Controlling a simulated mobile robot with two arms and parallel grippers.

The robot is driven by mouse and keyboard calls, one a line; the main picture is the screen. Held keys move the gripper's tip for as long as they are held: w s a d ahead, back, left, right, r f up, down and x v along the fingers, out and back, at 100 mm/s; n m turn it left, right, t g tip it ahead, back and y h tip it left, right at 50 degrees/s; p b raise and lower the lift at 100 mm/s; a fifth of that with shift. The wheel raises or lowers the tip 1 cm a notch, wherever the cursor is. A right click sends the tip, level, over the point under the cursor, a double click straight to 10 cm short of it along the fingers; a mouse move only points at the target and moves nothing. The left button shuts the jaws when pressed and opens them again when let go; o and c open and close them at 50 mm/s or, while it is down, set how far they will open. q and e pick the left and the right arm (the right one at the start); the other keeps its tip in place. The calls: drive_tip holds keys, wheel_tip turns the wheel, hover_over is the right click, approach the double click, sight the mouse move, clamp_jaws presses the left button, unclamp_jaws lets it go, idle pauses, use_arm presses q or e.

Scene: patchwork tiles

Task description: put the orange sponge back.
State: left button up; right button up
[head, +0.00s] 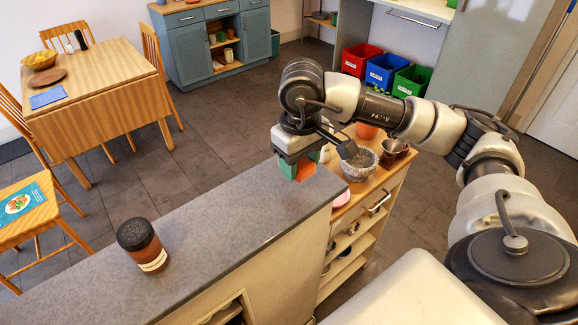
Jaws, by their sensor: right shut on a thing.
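The orange sponge (306,171) shows as a small orange patch between the fingers of my right gripper (297,172). My right gripper points down and is shut on the sponge, at the far end of the grey countertop (215,215). The fingers hide much of the sponge. I cannot tell whether the sponge touches the countertop or is just above it. My left gripper is not in view.
A dark-lidded jar (143,246) stands on the near left of the countertop. A wooden shelf unit with a grey stone bowl (359,166) and brown cups stands beyond its end. A wooden table (100,85) is at left. The middle of the countertop is clear.

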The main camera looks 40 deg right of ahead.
sight(289, 185)
drive_tip(key=shift+w+a+f+p, duration=0.2)
drive_tip(key=shift+w+f, duration=0.25)
drive_tip(key=shift+w, duration=0.2)
drive_tip(key=shift+w+a+f+p, duration=0.2)
drive_tip(key=shift+w+f, duration=0.2)
drive_tip(key=shift+w, duration=0.2)
wheel_tip(289, 185, down, 3)
drive_tip(key=shift+s+f+p, duration=0.1)
drive_tip(key=shift+p, duration=0.8)
drive_tip(key=shift+f, duration=0.25)
drive_tip(key=shift+f+b, duration=0.25)
drive_tip(key=shift+b, duration=0.05)
drive_tip(key=o, duration=1)
drive_tip(key=shift+c, duration=0.2)
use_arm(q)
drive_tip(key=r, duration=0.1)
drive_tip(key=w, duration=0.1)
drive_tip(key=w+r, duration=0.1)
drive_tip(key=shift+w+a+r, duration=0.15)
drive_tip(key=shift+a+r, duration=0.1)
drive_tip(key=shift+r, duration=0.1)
use_arm(e)
drive_tip(key=shift+r, duration=0.1)
